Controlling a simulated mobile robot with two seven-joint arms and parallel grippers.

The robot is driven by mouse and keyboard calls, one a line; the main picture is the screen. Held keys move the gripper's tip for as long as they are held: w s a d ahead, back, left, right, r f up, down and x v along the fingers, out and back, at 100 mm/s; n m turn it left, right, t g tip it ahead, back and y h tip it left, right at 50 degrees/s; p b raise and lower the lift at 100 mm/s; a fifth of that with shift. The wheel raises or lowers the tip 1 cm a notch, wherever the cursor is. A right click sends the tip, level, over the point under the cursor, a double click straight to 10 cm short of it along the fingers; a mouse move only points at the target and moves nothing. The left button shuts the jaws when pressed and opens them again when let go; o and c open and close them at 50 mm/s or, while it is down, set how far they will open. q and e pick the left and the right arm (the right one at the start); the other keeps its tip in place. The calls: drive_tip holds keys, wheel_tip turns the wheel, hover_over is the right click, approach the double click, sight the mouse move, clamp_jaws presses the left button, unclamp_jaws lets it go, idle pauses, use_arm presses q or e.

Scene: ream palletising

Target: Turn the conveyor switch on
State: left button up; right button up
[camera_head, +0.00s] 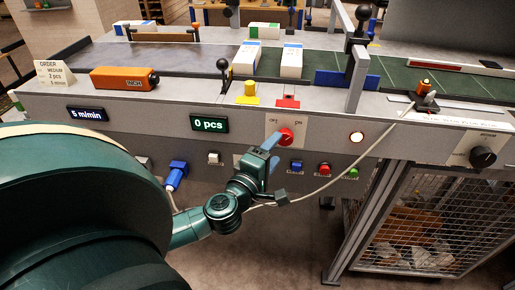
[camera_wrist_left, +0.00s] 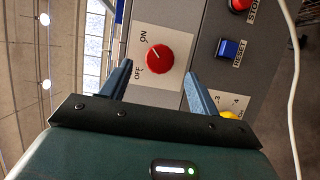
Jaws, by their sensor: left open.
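The conveyor switch is a round red knob (camera_head: 287,137) on a pale plate on the conveyor's front panel. In the left wrist view the knob (camera_wrist_left: 159,58) has ON and OFF printed beside it. A short white mark on the knob points to the upper left of that picture; I cannot tell for sure which word it is set to. My left gripper (camera_head: 275,150) is open in front of the plate. In the left wrist view its two blue fingers (camera_wrist_left: 158,80) stand apart on either side of the knob, with nothing between them. My right gripper is not in view.
A blue RESET button (camera_wrist_left: 229,48) and a red STOP button (camera_head: 323,170) are close by. A lit lamp (camera_head: 357,137) and a black dial (camera_head: 483,157) are further right. White-wrapped reams (camera_head: 292,60) lie on the belt. A pale cable (camera_head: 340,176) hangs near my gripper.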

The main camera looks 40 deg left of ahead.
use_arm(q)
drive_tip(key=s+d+b, duration=0.1)
drive_tip(key=s, duration=0.7)
drive_tip(key=shift+s+d, duration=0.15)
drive_tip(key=s+d+f+m+g+h, duration=0.3)
drive_tip(key=d+f+m+h, duration=0.4)
drive_tip(key=d+f+m, duration=0.6)
wheel_tip(320, 180, down, 2)
drive_tip(key=m+g, duration=0.1)
drive_tip(key=m, duration=0.4)
drive_tip(key=shift+d+m+h, duration=0.2)
drive_tip(key=shift+m+h, duration=0.2)
drive_tip(key=s+f+m+g, duration=0.1)
drive_tip(key=f, duration=0.1)
drive_tip(key=s+f+m+g+y, duration=0.1)
drive_tip(key=f, duration=0.2)
drive_tip(key=s+f+m+g+y, duration=0.1)
drive_tip(key=f, duration=0.2)
drive_tip(key=shift+s+f+g, duration=0.15)
drive_tip(key=shift+g, duration=0.25)
